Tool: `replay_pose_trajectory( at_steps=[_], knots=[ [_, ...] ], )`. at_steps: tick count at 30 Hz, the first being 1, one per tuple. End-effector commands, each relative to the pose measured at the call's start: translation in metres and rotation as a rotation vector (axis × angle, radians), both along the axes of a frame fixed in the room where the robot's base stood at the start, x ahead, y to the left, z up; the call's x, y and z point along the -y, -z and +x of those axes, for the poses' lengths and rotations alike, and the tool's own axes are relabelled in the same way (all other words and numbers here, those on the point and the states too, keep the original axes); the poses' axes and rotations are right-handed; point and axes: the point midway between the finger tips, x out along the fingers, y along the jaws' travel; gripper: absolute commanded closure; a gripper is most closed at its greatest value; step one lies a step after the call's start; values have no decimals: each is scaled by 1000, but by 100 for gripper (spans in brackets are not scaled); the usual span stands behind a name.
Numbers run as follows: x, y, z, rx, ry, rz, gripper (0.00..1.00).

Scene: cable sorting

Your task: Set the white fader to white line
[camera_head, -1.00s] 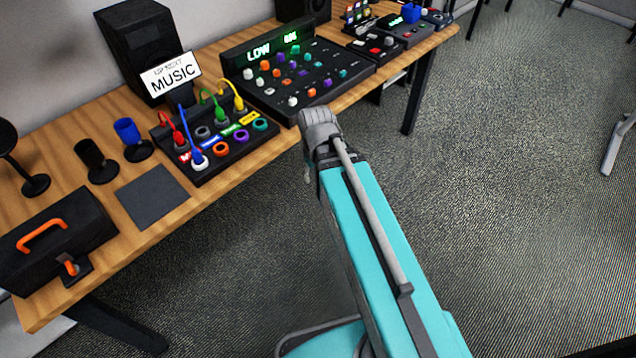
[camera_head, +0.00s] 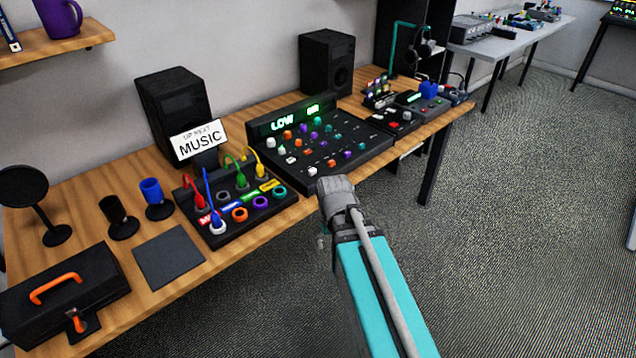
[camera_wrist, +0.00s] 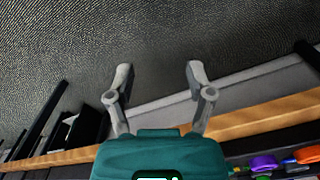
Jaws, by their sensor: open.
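The black mixing console (camera_head: 345,158) with a green lit display stands on the wooden table. Several coloured knobs or caps sit on its top. A white cap (camera_head: 312,171) shows near its front left edge, with other white caps further left and back. I cannot tell which of these is the white fader, and I cannot make out the white line. My gripper (camera_wrist: 158,75) is open and empty in the wrist view, with its fingers over the floor beside the table edge. In the head view my arm's end is in front of the console's front edge.
A patch box (camera_head: 228,222) with plugged coloured cables stands left of the console, behind it a MUSIC sign (camera_head: 198,142) and a speaker (camera_head: 176,105). A small black device (camera_head: 398,120) is to the right. A toolbox (camera_head: 62,295) is at the far left. Floor in front is clear.

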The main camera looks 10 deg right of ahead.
Motion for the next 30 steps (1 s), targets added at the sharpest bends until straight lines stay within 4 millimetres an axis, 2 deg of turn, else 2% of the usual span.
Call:
replay_pose_trajectory(
  at_steps=[1, 30],
  knots=[
    [0, -14, 12, 0, -12, 0, 31],
    [-3, -181, 213, 0, -376, 0, 31]
  ],
)
